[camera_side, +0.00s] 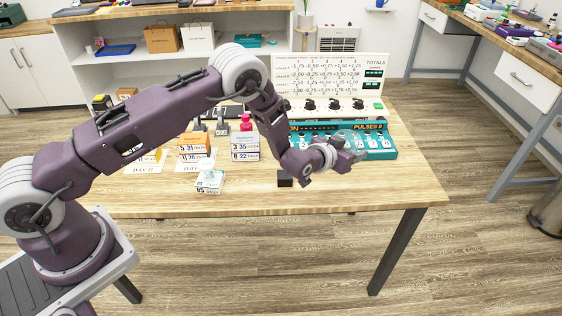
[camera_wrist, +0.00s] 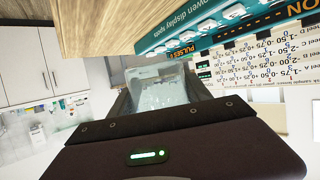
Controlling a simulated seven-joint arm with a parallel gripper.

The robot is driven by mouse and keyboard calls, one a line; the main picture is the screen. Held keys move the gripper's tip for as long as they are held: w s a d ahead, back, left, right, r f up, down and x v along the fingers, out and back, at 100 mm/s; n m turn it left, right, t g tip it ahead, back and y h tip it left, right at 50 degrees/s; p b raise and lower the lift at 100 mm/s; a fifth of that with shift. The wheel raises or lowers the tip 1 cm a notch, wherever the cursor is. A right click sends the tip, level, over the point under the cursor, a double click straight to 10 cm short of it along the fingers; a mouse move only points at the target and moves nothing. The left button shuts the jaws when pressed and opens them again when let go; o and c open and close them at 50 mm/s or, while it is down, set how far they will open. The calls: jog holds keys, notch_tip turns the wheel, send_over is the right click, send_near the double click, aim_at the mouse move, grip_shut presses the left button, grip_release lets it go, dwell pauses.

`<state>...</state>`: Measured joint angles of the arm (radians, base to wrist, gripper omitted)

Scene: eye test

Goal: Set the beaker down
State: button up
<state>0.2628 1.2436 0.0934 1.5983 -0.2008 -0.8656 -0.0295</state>
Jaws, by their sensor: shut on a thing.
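The beaker (camera_wrist: 158,90) is a clear, glassy vessel seen between the two dark fingers of my gripper (camera_wrist: 160,100) in the wrist view. My gripper is shut on it. In the side view my gripper (camera_side: 350,154) is above the right part of the wooden table, in front of the teal panel. The beaker shows there only as a faint clear shape (camera_side: 350,137) at the fingers, partly hidden. The wrist view is turned over, with the table (camera_wrist: 95,22) at the top. I cannot tell the exact gap between beaker and table.
The teal panel (camera_side: 378,142) marked "PULSES" stands close behind my gripper, with a white board of numbers (camera_side: 330,75) and black knobs behind it. A small black block (camera_side: 285,179) is near the front edge. The table's right front (camera_side: 405,185) is bare.

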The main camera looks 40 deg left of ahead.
jog(key=s+a+n+y, duration=0.1)
jog(key=a, duration=0.6)
jog(key=s+a+n+y, duration=0.1)
jog(key=a+y, duration=0.1)
jog(key=a, duration=0.5)
jog(key=s+a+f+n+y, duration=0.1)
jog(key=a, duration=0.7)
jog(key=shift+n+g+y, duration=0.3)
jog(key=shift+n, duration=0.1)
jog(key=s+a+r+n+g+y, duration=0.1)
jog(key=s+a+r+n+y, duration=0.2)
jog(key=a, duration=0.5)
jog(key=s+a+r+n+g+y, duration=0.1)
jog(key=s+a+r+g, duration=0.1)
jog(key=s+a+r, duration=0.35)
jog(key=s+a+r+n+g+y, duration=0.1)
jog(key=s+a+n+y, duration=0.1)
jog(key=a, duration=0.7)
jog(key=n+g+y, duration=0.2)
jog(key=n+g, duration=0.3)
jog(key=n, duration=0.1)
send_over(157, 181)
notch_tip(157, 181, down, 10)
jog(key=shift+m+y, duration=0.3)
jog(key=shift+y, duration=0.1)
notch_tip(157, 181, down, 8)
jog(key=shift+f, duration=0.15)
